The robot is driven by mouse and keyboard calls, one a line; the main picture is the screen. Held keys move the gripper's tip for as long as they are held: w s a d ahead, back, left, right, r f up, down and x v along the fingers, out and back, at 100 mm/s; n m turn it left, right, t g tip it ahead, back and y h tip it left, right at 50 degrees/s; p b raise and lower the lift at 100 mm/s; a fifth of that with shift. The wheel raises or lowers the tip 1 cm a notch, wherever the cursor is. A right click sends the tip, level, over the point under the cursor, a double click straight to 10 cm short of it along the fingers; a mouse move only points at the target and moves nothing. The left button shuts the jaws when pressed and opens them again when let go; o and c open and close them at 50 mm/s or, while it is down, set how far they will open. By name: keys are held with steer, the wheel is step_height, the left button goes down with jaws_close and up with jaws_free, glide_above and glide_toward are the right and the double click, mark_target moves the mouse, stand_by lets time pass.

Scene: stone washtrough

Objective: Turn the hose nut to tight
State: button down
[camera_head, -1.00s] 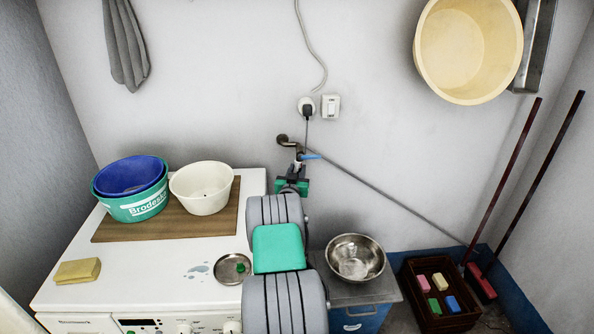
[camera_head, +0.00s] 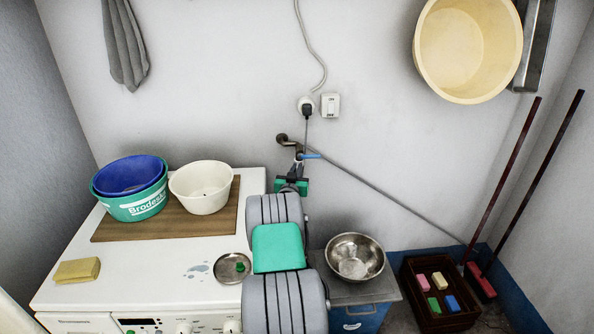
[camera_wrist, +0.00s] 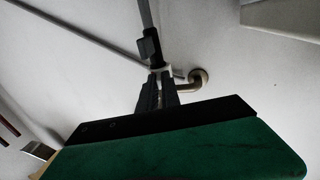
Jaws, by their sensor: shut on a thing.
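The tap with its blue lever (camera_head: 309,156) sticks out from the back wall in the head view. Its brass elbow (camera_wrist: 198,78) shows in the wrist view. My gripper (camera_wrist: 159,76) is at the tap's outlet, with its two dark fingers on either side of a small pale fitting, seemingly the hose nut (camera_wrist: 160,70). The fingers are shut on it, and they hide most of it. In the head view my green-and-black gripper (camera_head: 297,168) is just below the tap, and the nut is too small to make out.
A washing machine (camera_head: 60,285) stands at the left with basins on a wooden board (camera_head: 115,232). A steel bowl (camera_head: 355,257) stands right of my arm. A brown crate (camera_head: 415,310) with colored blocks is at the lower right. A grey hose (camera_head: 400,200) slopes along the wall.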

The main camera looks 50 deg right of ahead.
steer(key=shift+s+t, duration=0.15)
steer(key=shift+t, duration=0.15)
steer(key=d+n+t+y+b, duration=0.1)
steer(key=n+t+y+b, duration=0.1)
steer(key=b, duration=0.3)
steer(key=s+d+n+t+y+b, duration=0.1)
steer(key=n+t+y+b, duration=0.2)
steer(key=b, duration=0.3)
steer(key=s+n+t+y+b, duration=0.1)
steer(key=n+t+y+b, duration=0.2)
steer(key=b, duration=0.3)
steer(key=shift+s+d+f+y, duration=0.15)
steer(key=shift+d+y, duration=0.25)
steer(key=shift+y, duration=0.4)
steer(key=shift+n+y+b, duration=0.35)
steer(key=shift+n+y, duration=0.05)
steer(key=shift+n, duration=0.1)
steer(key=c, duration=1.7)
jaws_free()
steer(key=shift+c, duration=0.2)
steer(key=shift+o, duration=0.9)
steer(key=shift+d, duration=0.1)
